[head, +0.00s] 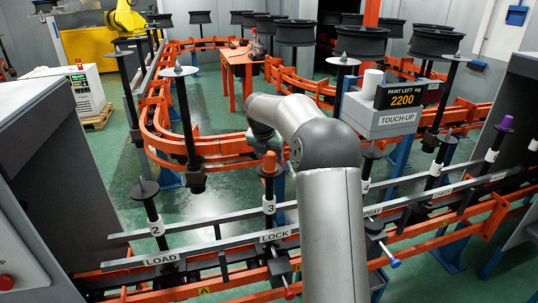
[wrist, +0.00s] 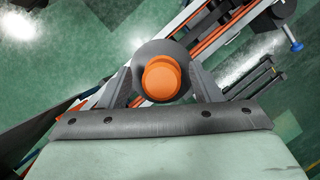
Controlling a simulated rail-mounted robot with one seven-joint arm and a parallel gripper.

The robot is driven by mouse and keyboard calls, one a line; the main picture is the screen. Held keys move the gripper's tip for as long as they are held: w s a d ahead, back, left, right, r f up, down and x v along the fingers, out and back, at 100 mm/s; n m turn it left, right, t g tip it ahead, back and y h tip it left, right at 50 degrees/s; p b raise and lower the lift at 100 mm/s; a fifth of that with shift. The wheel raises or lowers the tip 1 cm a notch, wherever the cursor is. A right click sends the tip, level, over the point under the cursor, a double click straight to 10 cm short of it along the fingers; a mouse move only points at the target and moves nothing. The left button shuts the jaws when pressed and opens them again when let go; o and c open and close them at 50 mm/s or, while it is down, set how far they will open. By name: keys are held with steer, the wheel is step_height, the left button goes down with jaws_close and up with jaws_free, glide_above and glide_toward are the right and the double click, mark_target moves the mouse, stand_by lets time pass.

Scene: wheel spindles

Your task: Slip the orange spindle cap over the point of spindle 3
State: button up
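The orange spindle cap (head: 269,162) sits upright at the top of spindle 3 (head: 269,205), the one with the white 3 label, above its dark disc. In the wrist view the cap (wrist: 161,77) is seen end-on, with the dark disc (wrist: 160,48) around and below it. My gripper (wrist: 161,80) points down over the cap. Its two fingers stand on either side, with a dark gap showing between each finger and the orange. The gripper looks open. The spindle's point is hidden inside or beneath the cap. In the head view my arm hides the fingers.
Spindle 2 (head: 156,225) stands bare to the left. A purple-capped spindle (head: 507,123) stands at the right. Rails with LOCK (head: 275,236) and LOAD (head: 161,259) labels run in front. The TOUCH-UP box (head: 385,115) with its paint display is behind right of my arm.

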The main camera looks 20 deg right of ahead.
steer(key=b+v, duration=0.1)
steer(key=v, duration=1.6)
steer(key=shift+r, duration=0.2)
steer(key=shift+s+a, duration=0.1)
